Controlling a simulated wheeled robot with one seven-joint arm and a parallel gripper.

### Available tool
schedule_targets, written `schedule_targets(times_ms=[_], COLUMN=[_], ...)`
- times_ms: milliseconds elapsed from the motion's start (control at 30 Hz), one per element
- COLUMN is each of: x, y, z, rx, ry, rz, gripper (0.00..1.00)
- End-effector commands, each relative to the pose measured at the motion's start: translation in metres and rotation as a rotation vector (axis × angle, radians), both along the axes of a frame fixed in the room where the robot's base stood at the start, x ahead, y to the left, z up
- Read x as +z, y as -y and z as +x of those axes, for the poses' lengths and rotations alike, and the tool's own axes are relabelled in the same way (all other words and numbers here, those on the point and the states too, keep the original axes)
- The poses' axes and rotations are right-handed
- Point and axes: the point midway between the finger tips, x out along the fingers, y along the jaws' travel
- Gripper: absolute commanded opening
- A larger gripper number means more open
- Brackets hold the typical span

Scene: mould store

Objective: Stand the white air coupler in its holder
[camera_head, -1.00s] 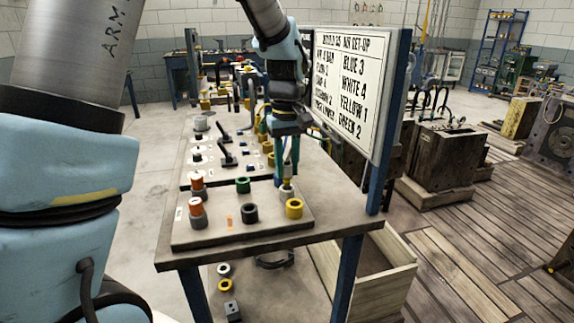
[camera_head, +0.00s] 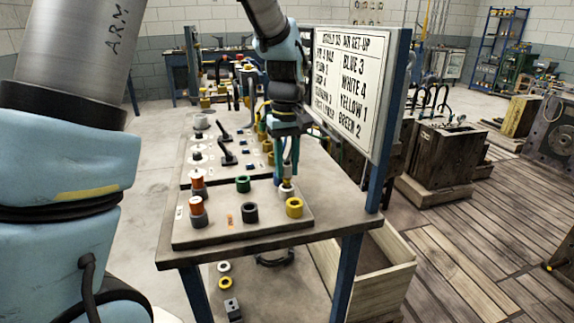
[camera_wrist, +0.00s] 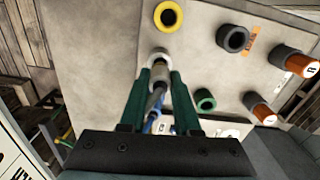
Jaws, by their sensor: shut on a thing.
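My gripper (camera_head: 287,172) has its teal fingers shut on a slim grey and pale coupler (camera_wrist: 158,78). The coupler is upright between the fingertips. Its lower end meets a white ring-shaped holder (camera_wrist: 160,55) on the board; the holder also shows in the head view (camera_head: 287,195), just under the fingers. I cannot tell how deep the coupler's end sits in the ring, because the fingers and coupler cover part of it.
A yellow ring (camera_head: 294,207), a black ring (camera_head: 250,212) and a green ring (camera_head: 243,184) stand close by on the grey board (camera_head: 215,236). Orange-topped pieces (camera_head: 198,203) stand at the left. A sign (camera_head: 348,85) rises right of the arm.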

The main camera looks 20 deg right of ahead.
Motion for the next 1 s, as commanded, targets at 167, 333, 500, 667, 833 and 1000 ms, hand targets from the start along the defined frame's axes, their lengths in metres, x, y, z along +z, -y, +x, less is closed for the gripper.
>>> schedule_targets(times_ms=[167,333,500,667,833,1000], x=[0.000,-0.004,-0.008,-0.010,-0.010,-0.010], y=[0.000,0.000,0.000,0.000,0.000,0.000], z=[0.000,0.000,0.000,0.000,0.000,0.000], rx=[0.000,0.000,0.000,0.000,0.000,0.000], ry=[0.000,0.000,0.000,0.001,0.001,0.001], rz=[0.000,0.000,0.000,-0.001,-0.001,-0.001], gripper=[0.00,0.00,0.00,0.00,0.00,0.00])
